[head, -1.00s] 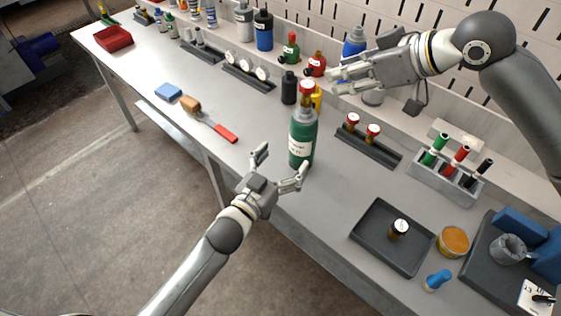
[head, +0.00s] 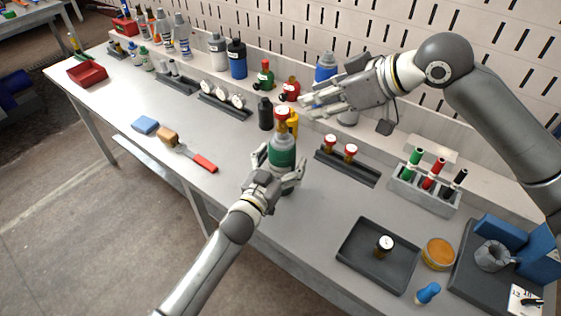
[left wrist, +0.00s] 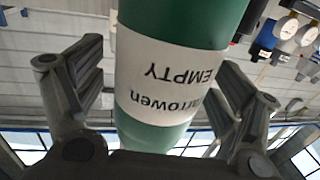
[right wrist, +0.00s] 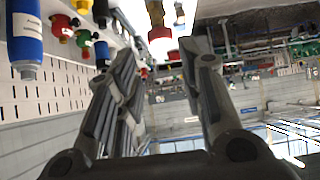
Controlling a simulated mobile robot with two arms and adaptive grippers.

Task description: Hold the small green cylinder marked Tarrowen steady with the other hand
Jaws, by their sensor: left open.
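The green cylinder (head: 283,151) stands upright on the bench with a red-capped brass valve (head: 281,114) on top. In the left wrist view its white label (left wrist: 170,78) reads "Tarrowen EMPTY" upside down. My left gripper (head: 279,166) is open, with its fingers on either side of the cylinder; I cannot tell if they touch it. The cylinder's lower part is hidden behind this gripper. My right gripper (head: 312,108) is above the bench, to the right of the valve and apart from it. In the right wrist view its fingers (right wrist: 158,65) are spread with nothing between them.
Black (head: 265,114) and yellow (head: 293,122) bottles stand close behind the cylinder. A dark rack (head: 347,166) with two red-capped valves is to its right. A dark tray (head: 378,255) lies front right. A red-handled brush (head: 204,162) lies left; bench between is clear.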

